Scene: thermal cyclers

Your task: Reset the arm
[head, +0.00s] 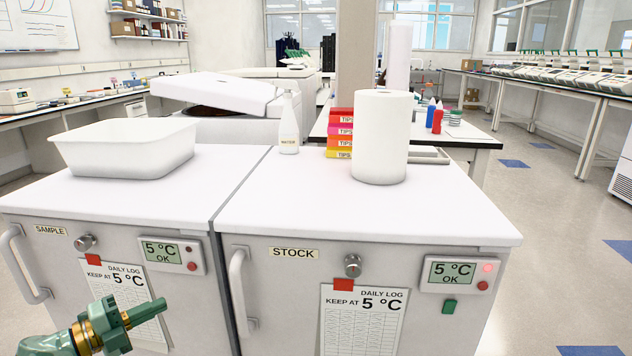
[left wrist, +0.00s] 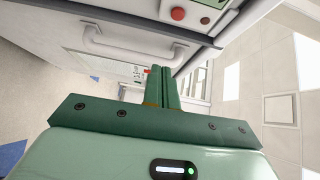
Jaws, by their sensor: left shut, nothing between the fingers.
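My left gripper (head: 146,312) is at the bottom left of the head view, in front of the door of the SAMPLE fridge (head: 60,262). Its green fingers are shut with nothing between them and point to the right. In the left wrist view the two fingers (left wrist: 162,88) lie together, with a fridge handle (left wrist: 130,48) beyond them. My right gripper is in neither view.
The STOCK fridge (head: 290,285) stands to the right, with its handle (head: 240,290) sticking out. A white tub (head: 125,148), a bottle (head: 289,125) and a paper roll (head: 380,140) stand on the fridges. The floor (head: 560,260) at right is clear.

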